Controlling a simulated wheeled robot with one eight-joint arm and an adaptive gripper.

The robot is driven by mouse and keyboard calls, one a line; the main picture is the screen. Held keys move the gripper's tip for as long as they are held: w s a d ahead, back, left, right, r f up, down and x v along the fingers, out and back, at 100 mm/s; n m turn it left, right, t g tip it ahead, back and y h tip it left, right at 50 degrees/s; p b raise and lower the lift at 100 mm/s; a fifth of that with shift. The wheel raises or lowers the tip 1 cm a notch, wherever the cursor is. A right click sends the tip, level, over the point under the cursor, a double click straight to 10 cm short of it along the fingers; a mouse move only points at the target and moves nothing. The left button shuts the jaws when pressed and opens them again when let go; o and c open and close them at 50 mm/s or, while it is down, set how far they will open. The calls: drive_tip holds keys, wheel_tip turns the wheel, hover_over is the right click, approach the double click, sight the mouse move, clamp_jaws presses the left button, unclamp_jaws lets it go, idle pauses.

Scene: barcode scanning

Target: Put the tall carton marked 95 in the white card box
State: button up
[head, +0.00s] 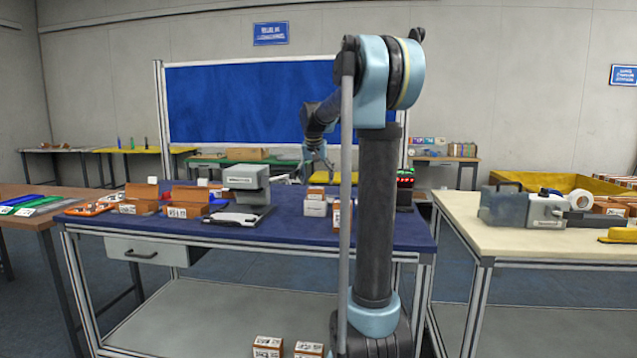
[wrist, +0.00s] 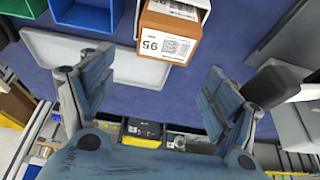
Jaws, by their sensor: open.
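The tall brown carton marked 95 (wrist: 165,40) shows at the top centre of the wrist view, with its label and number facing the camera upside down. My gripper (wrist: 154,85) is open and empty, its fingers spread to either side below the carton, apart from it. In the head view my gripper (head: 318,166) hangs above the back of the blue table. A white box (head: 315,207) stands below it, with brown showing just behind. A labelled brown carton (head: 337,217) beside it is partly hidden by my arm; I cannot tell its number.
A pale shallow tray (wrist: 120,66) lies beside the carton in the wrist view, near blue and green bins (wrist: 32,45). On the blue table (head: 270,233) stand a grey device (head: 246,180) and open brown boxes (head: 187,200). The table's front middle is clear.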

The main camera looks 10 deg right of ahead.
drive_tip(key=v, duration=1.1)
drive_tip(key=shift+r, duration=0.2)
drive_tip(key=s+d+f+n+g, duration=0.1)
drive_tip(key=s+f+n, duration=0.1)
drive_tip(key=s+f, duration=1.6)
drive_tip(key=s+d+f+n+g+y, duration=0.1)
drive_tip(key=s+f, duration=1.6)
drive_tip(key=s, duration=0.6)
drive_tip(key=shift+f+n, duration=0.35)
drive_tip(key=shift+n, duration=0.05)
drive_tip(key=shift+d, duration=0.1)
